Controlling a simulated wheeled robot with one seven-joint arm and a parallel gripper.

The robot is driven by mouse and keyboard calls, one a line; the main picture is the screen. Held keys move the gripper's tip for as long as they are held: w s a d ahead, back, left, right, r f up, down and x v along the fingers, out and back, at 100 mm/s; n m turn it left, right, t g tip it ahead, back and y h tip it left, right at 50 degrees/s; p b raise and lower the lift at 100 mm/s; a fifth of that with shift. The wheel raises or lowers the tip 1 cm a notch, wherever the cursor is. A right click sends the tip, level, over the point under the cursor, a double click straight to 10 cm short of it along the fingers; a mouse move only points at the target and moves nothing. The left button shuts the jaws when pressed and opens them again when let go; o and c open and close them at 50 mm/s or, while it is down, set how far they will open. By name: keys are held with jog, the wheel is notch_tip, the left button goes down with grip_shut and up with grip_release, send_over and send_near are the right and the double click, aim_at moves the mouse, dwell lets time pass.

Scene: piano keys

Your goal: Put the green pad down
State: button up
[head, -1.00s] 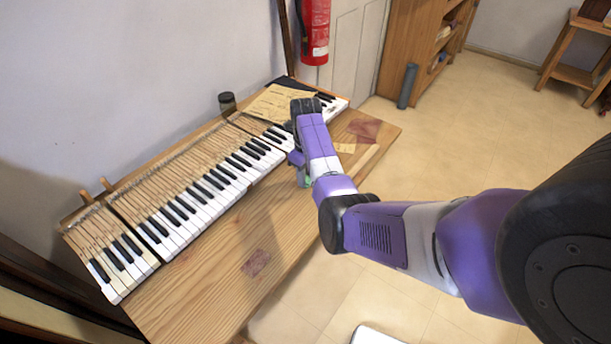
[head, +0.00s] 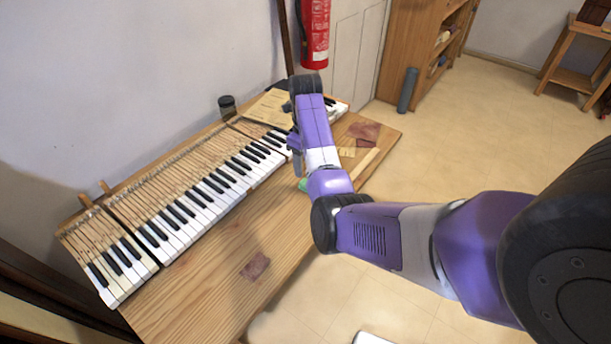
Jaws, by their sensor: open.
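The green pad (head: 303,185) shows as a small green patch at the left edge of my arm, over the bench top. Most of it is hidden behind my arm, and it appears to lie on the wood. My gripper (head: 295,162) is only partly seen, under my wrist and above the bench, a little beyond the pad in the picture. It is open and seems apart from the pad. The wooden bench (head: 215,268) carries the pad.
Piano keys (head: 190,210) run along the bench's wall side. Paper sheets (head: 262,104) lie on the far keys, and a dark jar (head: 227,105) stands behind them. A dark red patch (head: 255,265) lies at the near front. The bench's near middle is clear.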

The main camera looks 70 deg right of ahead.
jog(key=shift+r, duration=2.4)
